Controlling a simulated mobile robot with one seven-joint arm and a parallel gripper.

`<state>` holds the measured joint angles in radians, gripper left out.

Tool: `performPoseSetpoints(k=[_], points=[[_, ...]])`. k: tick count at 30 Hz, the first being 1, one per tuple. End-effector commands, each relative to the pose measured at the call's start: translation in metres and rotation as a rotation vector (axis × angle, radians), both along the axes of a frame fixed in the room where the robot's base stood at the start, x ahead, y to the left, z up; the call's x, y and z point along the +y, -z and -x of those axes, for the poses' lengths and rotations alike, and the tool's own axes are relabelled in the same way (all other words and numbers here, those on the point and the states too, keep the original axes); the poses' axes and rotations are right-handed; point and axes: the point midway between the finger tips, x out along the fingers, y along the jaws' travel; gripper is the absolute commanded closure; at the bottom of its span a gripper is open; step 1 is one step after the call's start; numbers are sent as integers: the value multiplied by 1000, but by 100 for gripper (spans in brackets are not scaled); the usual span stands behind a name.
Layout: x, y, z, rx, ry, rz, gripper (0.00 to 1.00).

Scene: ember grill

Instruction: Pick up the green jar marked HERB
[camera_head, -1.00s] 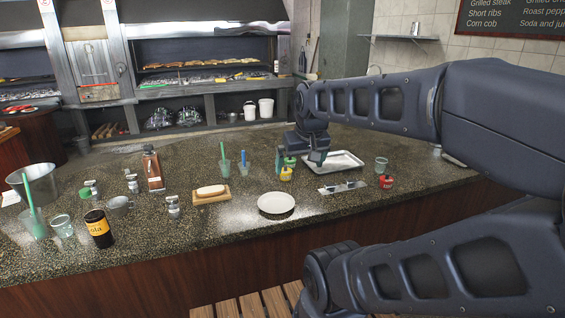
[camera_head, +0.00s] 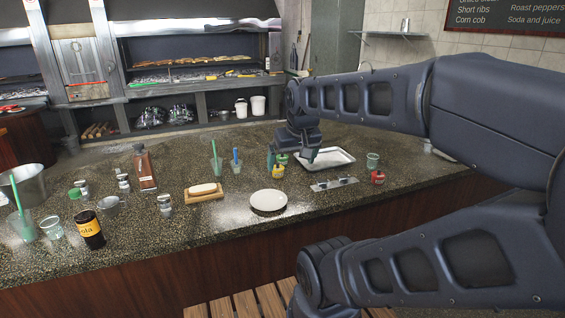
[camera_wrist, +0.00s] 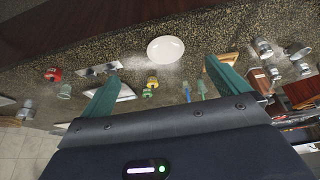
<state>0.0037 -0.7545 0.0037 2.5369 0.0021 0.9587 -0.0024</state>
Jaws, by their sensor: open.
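A small green jar (camera_head: 282,159) stands on the speckled counter behind a yellow jar (camera_head: 278,170). I cannot read a label on it. My gripper (camera_head: 290,158) is open, its two teal fingers hanging down around the green jar in the head view; the height gap is hard to judge there. In the wrist view, the green jar (camera_wrist: 147,93) and yellow jar (camera_wrist: 152,82) show between the spread fingers (camera_wrist: 161,75), small and some way off. Nothing is between the fingertips.
A white plate (camera_head: 268,202), a metal tray (camera_head: 345,165), a red jar (camera_head: 378,177), a metal holder (camera_head: 334,184) and glasses with straws (camera_head: 216,166) surround the jars. A soap-like bar on a board (camera_head: 204,192) lies left. Bare counter shows at the front right.

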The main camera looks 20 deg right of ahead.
Motion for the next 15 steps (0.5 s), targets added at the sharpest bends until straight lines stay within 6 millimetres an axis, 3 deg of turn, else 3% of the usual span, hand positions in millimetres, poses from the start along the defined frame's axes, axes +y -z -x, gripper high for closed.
performPoseSetpoints(k=[1,3,11,15], points=[[0,0,0,0,0,0,10],[0,0,0,0,0,0,22],[0,0,0,0,1,0,22],[-2,-3,-10,6,25,-3,22]])
